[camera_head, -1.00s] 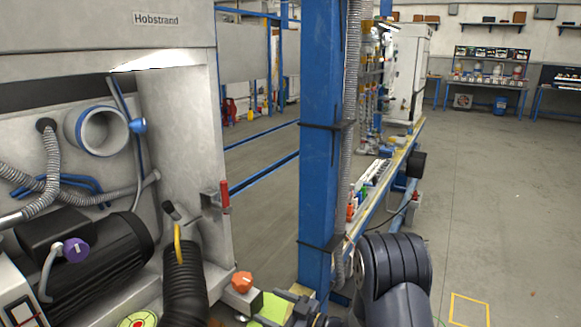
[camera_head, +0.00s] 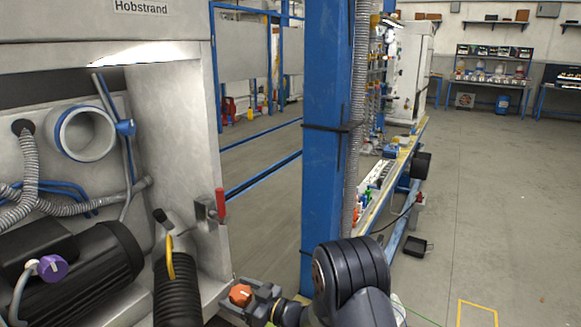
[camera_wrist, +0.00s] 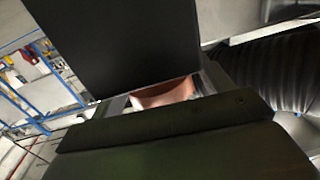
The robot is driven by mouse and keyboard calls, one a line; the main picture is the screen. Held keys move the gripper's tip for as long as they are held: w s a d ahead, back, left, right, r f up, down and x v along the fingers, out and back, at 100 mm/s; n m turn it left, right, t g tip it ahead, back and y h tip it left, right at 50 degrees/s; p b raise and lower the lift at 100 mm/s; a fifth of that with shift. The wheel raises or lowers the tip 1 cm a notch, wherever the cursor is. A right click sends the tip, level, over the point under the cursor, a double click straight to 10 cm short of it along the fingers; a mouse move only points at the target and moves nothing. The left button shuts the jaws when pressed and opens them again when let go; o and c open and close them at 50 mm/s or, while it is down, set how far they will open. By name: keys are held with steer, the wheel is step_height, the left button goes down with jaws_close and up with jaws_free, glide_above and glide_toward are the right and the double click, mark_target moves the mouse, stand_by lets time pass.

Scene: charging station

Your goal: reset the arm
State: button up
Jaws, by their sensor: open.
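My dark arm (camera_head: 352,280) reaches in from the bottom of the head view. My gripper (camera_head: 258,296) is at its left end, low in the picture, right beside an orange knob (camera_head: 240,294). In the wrist view my open gripper (camera_wrist: 155,98) shows as large dark jaws. An orange-brown surface (camera_wrist: 165,93), which looks like the knob, shows in the gap between them. I cannot tell whether the jaws touch it.
A grey machine housing with a black motor (camera_head: 85,265), a purple knob (camera_head: 53,268), a black corrugated hose (camera_head: 177,290) and a red-handled lever (camera_head: 221,205) stands at left. A blue post (camera_head: 328,150) rises just behind my arm. Open floor (camera_head: 490,210) lies at right.

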steer(key=shift+f+m+t+h+b, duration=0.15)
steer(key=shift+m+t+h+b, duration=2.6)
steer(key=shift+t+b, duration=0.65)
steer(key=shift+m+h+b, duration=0.35)
steer(key=shift+h+b, duration=0.1)
steer(key=shift+b, duration=0.1)
steer(key=shift+d+r+m+t+h+b, duration=0.15)
steer(key=shift+r+m+t+h+b, duration=0.05)
steer(key=shift+m+t+h+b, duration=0.65)
steer(key=shift+r+n, duration=0.1)
steer(key=shift+n, duration=0.15)
steer(key=shift+w, duration=0.1)
